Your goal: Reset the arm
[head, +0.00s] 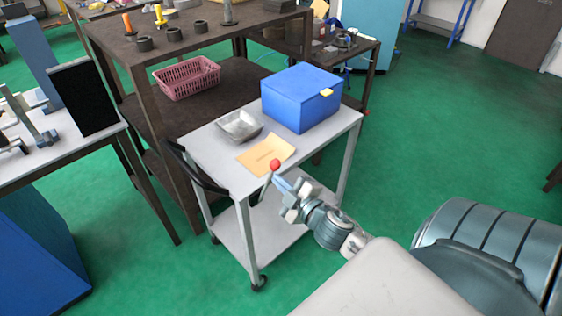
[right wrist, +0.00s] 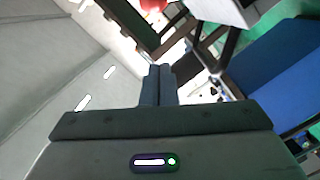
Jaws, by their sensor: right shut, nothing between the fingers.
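My right arm reaches in from the lower right in the head view, over the floor in front of the grey cart. My right gripper (head: 280,182) is shut and empty. In the right wrist view its two fingers (right wrist: 158,84) lie together with nothing between them. A red ball knob (head: 275,164) on a thin grey rod shows just above the fingertips in the head view. I cannot tell what the rod is fixed to or whether the fingers touch it. My left gripper is not in view.
The cart (head: 196,145) carries a blue box (head: 300,98), a metal tray (head: 239,125) and a tan sheet (head: 266,156). A dark workbench (head: 125,50) with a pink basket (head: 187,77) stands behind it. Green floor (head: 440,125) is clear to the right.

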